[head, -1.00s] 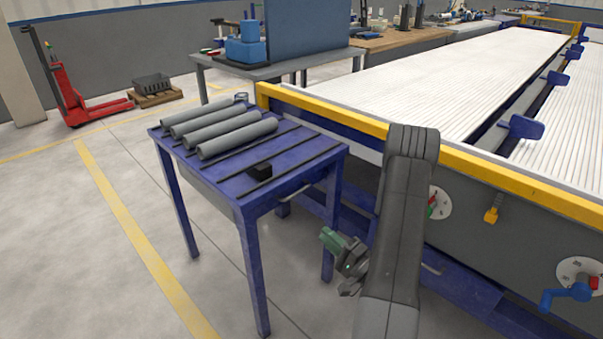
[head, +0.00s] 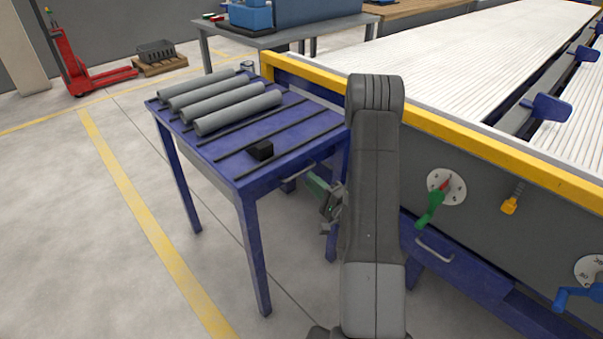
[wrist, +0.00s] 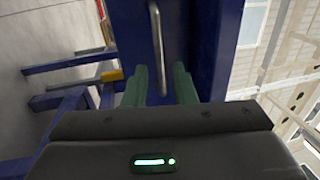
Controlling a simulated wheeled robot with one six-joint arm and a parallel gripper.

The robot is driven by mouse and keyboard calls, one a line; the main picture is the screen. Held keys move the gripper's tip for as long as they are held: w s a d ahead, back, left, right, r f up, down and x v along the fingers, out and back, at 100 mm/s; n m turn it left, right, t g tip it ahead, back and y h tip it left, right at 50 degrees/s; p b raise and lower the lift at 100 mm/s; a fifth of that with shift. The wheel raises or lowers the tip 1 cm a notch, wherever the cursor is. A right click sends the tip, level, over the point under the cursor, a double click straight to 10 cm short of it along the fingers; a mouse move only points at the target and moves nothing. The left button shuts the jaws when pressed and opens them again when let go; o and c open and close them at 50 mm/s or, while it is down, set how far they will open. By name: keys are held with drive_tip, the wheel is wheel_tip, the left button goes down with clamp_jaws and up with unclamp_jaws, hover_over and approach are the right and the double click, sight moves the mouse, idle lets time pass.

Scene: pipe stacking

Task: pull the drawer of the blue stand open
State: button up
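The blue stand (head: 240,178) is a table with slotted rails on top. Its drawer handle (head: 298,173), a pale bar, shows on the side facing my arm; the drawer looks closed. In the wrist view the metal handle (wrist: 157,45) runs up the picture on the blue drawer front. My gripper's green fingers (wrist: 162,78) are open and apart, with the handle in line with the gap between them. I cannot tell how deep the handle lies between them. In the head view my gripper (head: 314,185) is close to the handle, partly hidden by my arm.
Three grey pipes (head: 238,112) lie on the stand's top, with a small black block (head: 260,149) near its front edge. A large machine with a yellow rail (head: 440,131) stands close on the right. The floor left of the stand is clear.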

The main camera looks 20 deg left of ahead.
sight(301, 171)
drive_tip(key=shift+x, duration=2.65)
clamp_jaws()
